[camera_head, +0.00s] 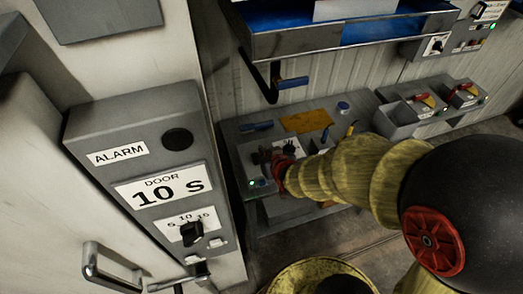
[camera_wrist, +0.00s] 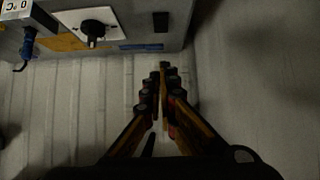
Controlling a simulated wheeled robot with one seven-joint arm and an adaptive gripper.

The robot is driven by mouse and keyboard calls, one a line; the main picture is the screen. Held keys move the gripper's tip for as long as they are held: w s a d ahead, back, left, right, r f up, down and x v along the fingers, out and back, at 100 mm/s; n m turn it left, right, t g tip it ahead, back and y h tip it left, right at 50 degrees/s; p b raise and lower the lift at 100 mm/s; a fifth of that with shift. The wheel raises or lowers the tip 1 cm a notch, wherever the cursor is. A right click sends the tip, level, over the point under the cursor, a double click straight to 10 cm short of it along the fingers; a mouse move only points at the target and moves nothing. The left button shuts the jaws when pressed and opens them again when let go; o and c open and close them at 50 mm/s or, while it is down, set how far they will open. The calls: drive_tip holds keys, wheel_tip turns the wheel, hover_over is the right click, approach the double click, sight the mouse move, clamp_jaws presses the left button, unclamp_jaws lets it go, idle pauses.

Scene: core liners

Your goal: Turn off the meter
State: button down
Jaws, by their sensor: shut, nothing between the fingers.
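A black rotary knob (camera_wrist: 95,27) on a white plate sits on a grey surface at the upper left of the wrist view. A cut-off label (camera_wrist: 17,8) ending in "0 °C" is to its left. I cannot tell for sure which device is the meter. My gripper (camera_wrist: 164,72) is shut and empty, its fingertips to the right of the knob and apart from it in the picture. In the head view my gripper (camera_head: 280,168) is over the grey bench unit (camera_head: 250,153), close to a small green light (camera_head: 252,183). My arm hides part of that unit.
A grey door box (camera_head: 137,119) reading "ALARM" and "DOOR 10 S", with a black dial (camera_head: 192,233), stands at the left. A blue-lined shelf (camera_head: 385,30) hangs above the bench. Grey boxes with red handles (camera_head: 424,100) stand at the right. A yellow sheet (camera_head: 305,121) lies on the bench.

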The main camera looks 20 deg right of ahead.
drive_tip(key=shift+w+f, duration=0.1)
drive_tip(key=b, duration=0.2)
hover_over(257, 158)
drive_tip(key=f, duration=0.6)
drive_tip(key=shift+s+f, duration=0.2)
drive_tip(key=shift+f, duration=0.05)
wheel_tip(257, 158, down, 2)
drive_tip(key=shift+w+f+b, duration=0.1)
drive_tip(key=shift+f+b, duration=0.05)
drive_tip(key=shift+b, duration=0.25)
drive_tip(key=shift+w+f, duration=0.1)
drive_tip(key=shift+f, duration=0.4)
